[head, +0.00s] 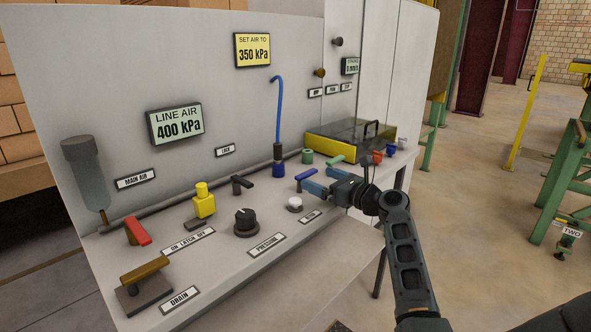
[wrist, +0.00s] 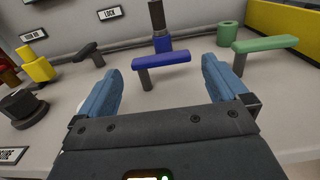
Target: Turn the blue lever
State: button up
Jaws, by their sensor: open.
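The blue lever (head: 306,175) is a flat bar on a short dark post on the grey panel top. In the wrist view the blue lever (wrist: 161,62) lies ahead of my gripper, roughly crosswise between the lines of its two fingers. My gripper (head: 306,180) comes in from the right, low over the panel top. Its blue fingers also show in the wrist view (wrist: 162,80); they are spread apart with nothing between them. I cannot tell for sure whether a finger touches the lever.
A green lever (wrist: 266,44) stands to the right and a black lever (head: 241,182) to the left. Behind is a blue hose fitting (head: 278,168). A white button (head: 295,204) and black pressure knob (head: 246,222) sit nearer. A yellow-sided box (head: 350,145) stands behind.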

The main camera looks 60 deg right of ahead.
aim_at(310, 174)
jog(key=shift+x, duration=3.95)
jog(key=shift+c, duration=0.3)
jog(key=c, duration=1.1)
